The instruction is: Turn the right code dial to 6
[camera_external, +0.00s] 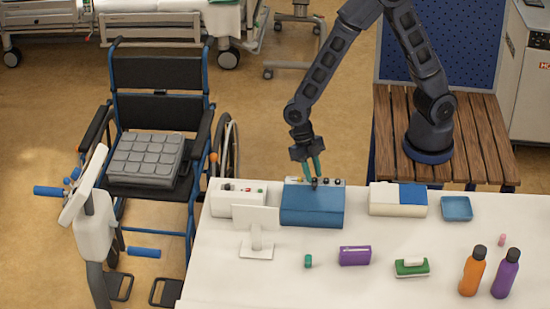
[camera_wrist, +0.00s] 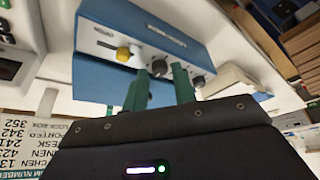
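A blue box (camera_external: 312,205) stands at the far edge of the white table. In the wrist view the front panel of the blue box (camera_wrist: 118,75) carries a yellow knob (camera_wrist: 123,54) and, to its right, two dark dials: a middle dial (camera_wrist: 159,67) and an end dial (camera_wrist: 197,81). My gripper (camera_external: 314,178) reaches down to this panel from behind the box. In the wrist view my gripper's green fingers (camera_wrist: 161,74) stand on either side of the middle dial, with a small gap showing. Contact is unclear. The dial numbers are too small to read.
A white box with small buttons (camera_external: 236,198) stands left of the blue box. A white and blue box (camera_external: 397,199) and a blue tray (camera_external: 457,208) stand to its right. A printed number list (camera_wrist: 45,145) shows in the wrist view.

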